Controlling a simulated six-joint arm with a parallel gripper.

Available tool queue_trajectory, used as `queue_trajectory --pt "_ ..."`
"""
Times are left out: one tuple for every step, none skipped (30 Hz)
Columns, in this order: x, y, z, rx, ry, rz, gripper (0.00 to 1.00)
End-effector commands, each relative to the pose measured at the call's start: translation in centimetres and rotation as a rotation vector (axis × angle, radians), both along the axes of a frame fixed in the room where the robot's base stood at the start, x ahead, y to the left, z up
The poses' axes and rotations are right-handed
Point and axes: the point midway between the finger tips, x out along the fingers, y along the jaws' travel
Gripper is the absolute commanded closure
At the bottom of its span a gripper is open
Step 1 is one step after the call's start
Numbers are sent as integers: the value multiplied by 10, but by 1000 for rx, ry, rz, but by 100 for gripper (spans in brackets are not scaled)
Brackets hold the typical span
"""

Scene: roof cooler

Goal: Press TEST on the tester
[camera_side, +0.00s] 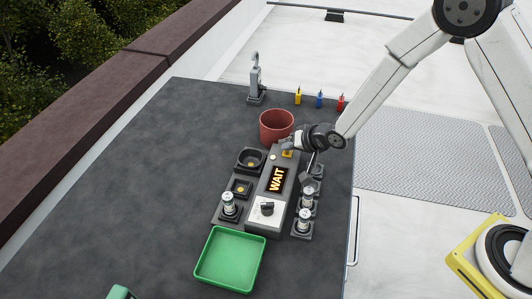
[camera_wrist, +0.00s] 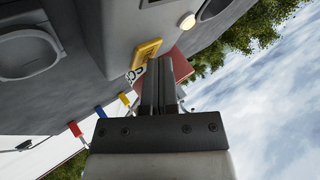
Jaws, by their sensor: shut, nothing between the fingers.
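The tester (camera_side: 271,185) is a dark grey box in the middle of the dark table. Its display (camera_side: 277,179) reads WAIT in lit orange letters. A black knob (camera_side: 267,209) on a white plate is at its near end. A yellow button (camera_side: 287,154) is at its far end, and it also shows in the wrist view (camera_wrist: 145,52). My gripper (camera_side: 287,145) is shut and empty right at the yellow button. In the wrist view the closed fingertips (camera_wrist: 160,65) overlap the button's edge; I cannot tell whether they touch it.
A red bin (camera_side: 276,125) stands just beyond the tester. Sockets flank the tester, some holding small cylinders (camera_side: 229,204). A green tray (camera_side: 230,259) lies in front. Yellow, blue and red small items (camera_side: 319,99) and a grey stand (camera_side: 256,82) are at the back. The table's left is clear.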

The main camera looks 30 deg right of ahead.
Motion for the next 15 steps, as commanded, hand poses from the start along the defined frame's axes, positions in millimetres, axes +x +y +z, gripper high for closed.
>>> queue_trajectory --pt "-8 -1 -10 -15 23 12 100" --pt "-8 -1 -10 -16 23 13 100" --pt "-8 -1 -10 -16 23 13 100" --pt "-8 -1 -10 -16 23 13 100" --pt "-8 -1 -10 -16 23 13 100" --pt "-8 -1 -10 -16 23 13 100" --pt "-8 -1 -9 -16 23 13 100" --pt "-8 -1 -9 -16 23 13 100" --pt "-8 -1 -8 -16 23 13 100" --pt "-8 -1 -7 -16 23 13 100" --pt "-8 -1 -7 -16 23 13 100" --pt "-9 -1 -5 -16 23 13 100" --pt "-9 -1 -4 -16 23 13 100" --pt "-9 -1 -3 -16 23 13 100" --pt "-9 -1 -2 -16 23 13 100"
